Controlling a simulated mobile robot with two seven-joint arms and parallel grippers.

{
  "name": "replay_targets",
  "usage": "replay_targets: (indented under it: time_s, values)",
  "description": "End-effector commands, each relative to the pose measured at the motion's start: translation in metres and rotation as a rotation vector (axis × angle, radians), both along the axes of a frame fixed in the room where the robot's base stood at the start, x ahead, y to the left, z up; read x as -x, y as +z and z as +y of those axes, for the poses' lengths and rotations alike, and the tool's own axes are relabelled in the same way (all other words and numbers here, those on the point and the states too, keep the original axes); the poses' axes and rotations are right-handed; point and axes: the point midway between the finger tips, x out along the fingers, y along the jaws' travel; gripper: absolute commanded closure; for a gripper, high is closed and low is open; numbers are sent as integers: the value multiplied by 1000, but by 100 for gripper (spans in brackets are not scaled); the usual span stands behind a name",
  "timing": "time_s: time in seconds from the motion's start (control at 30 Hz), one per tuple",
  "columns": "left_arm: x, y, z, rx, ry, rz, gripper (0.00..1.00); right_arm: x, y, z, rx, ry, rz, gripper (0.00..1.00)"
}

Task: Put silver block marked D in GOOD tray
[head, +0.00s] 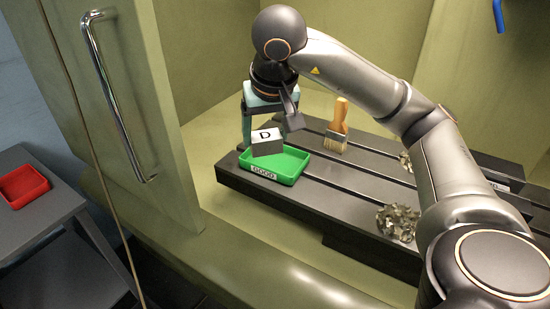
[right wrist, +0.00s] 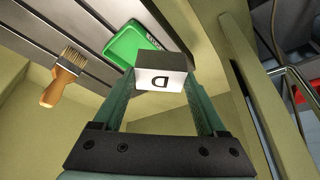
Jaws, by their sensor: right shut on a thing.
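The silver block marked D (head: 267,143) has a white top face with a black D and grey sides. My right gripper (head: 262,132) is shut on it and holds it over the left rear part of the green tray labelled GOOD (head: 288,168). In the right wrist view the block (right wrist: 163,76) sits between the fingertips of the right gripper (right wrist: 160,85), with the green tray (right wrist: 122,42) beyond it. I cannot tell whether the block touches the tray. My left gripper is not in view.
A brush (head: 337,128) with a wooden handle stands right of the tray on the dark slotted bed (head: 320,200). Metal shavings (head: 398,222) lie farther right. A red tray (head: 22,186) sits on a grey cart at the left, outside the cabinet door (head: 130,110) with its long handle.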

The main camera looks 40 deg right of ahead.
Motion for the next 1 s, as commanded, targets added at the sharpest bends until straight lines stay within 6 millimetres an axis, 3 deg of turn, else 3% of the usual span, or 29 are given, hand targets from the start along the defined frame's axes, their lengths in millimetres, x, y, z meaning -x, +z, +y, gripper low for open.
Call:
replay_targets:
  time_s: [0.07, 0.2, 0.4, 0.67, 0.9, 1.0]
  values:
    - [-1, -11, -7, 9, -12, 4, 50, -12, -17, -16, -5, -4, 3, 96]
    - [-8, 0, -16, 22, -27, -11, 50, -32, -29, -44, 1, -6, 5, 96]
    - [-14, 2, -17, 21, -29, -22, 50, -48, -62, -64, 2, 0, 2, 96]
    - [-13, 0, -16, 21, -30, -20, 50, -57, -76, -74, 1, 3, 0, 96]
    - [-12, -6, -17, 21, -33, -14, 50, -59, -110, -78, 2, 3, 1, 96]
    - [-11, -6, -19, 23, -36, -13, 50, -60, -112, -77, 1, 4, -3, 96]
